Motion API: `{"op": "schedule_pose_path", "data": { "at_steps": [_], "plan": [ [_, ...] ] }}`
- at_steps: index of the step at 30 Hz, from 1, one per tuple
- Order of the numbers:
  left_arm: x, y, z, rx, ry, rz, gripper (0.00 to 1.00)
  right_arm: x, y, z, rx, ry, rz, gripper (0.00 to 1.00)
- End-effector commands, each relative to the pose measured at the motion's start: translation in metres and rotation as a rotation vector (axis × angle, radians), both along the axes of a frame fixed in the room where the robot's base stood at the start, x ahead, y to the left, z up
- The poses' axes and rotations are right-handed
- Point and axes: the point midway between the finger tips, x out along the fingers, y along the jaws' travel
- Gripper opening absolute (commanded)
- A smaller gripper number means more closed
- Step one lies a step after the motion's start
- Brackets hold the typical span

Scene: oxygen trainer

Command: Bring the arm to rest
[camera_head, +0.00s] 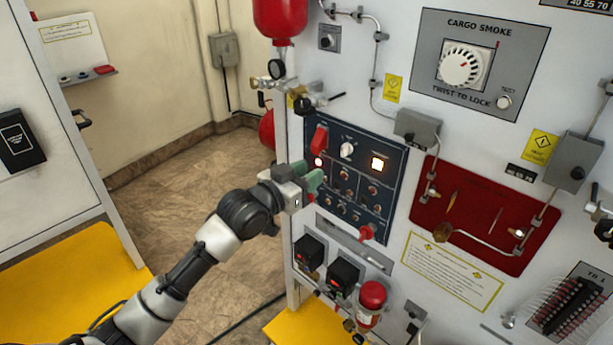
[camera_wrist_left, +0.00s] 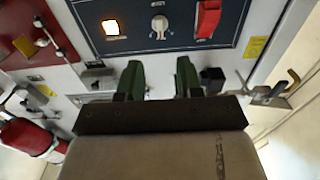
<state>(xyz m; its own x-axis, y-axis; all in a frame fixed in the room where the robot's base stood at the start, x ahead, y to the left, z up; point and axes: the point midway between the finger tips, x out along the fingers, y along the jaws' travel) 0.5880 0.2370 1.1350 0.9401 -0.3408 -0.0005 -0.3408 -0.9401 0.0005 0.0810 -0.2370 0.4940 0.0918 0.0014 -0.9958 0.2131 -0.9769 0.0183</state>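My left arm comes in from the lower left in the head view. Its left gripper (camera_head: 312,178) is at the left edge of the dark switch panel (camera_head: 393,190), in front of its lower left part. In the left wrist view the two green fingers of the left gripper (camera_wrist_left: 160,80) stand apart with nothing between them. Beyond them the dark panel (camera_wrist_left: 180,40) shows a lit amber square lamp (camera_wrist_left: 111,28), a white knob (camera_wrist_left: 159,24) and a red switch cover (camera_wrist_left: 207,19). I cannot tell whether the fingers touch the panel. My right gripper is not in view.
A cargo smoke dial (camera_head: 463,66) and a dark red plate (camera_head: 470,215) are on the white trainer wall. A lever valve (camera_head: 308,103) sticks out above the gripper. Black boxes (camera_head: 343,274) and a small red bottle (camera_head: 371,297) are below. Open floor (camera_head: 190,185) lies left.

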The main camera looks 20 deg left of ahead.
Motion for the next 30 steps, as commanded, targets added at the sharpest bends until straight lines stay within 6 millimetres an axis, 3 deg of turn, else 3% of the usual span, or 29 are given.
{"op": "schedule_pose_path", "data": {
  "at_steps": [13, 17, 20, 23, 26, 30],
  "plan": [
    [0.000, 0.000, -0.001, 0.001, 0.002, 0.001, 0.36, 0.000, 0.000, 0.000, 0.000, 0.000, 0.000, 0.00],
    [0.005, 0.007, -0.029, 0.003, 0.048, 0.028, 0.36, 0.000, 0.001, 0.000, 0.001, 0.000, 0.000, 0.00],
    [0.010, 0.018, -0.081, 0.014, 0.134, 0.077, 0.36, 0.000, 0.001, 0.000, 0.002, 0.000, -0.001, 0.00],
    [0.007, 0.032, -0.155, 0.034, 0.253, 0.135, 0.36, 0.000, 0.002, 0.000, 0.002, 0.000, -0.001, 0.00],
    [-0.008, 0.042, -0.230, 0.065, 0.375, 0.184, 0.36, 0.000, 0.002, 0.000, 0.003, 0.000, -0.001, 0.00],
    [-0.048, 0.051, -0.330, 0.116, 0.546, 0.232, 0.36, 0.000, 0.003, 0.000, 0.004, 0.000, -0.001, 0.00]
  ]
}}
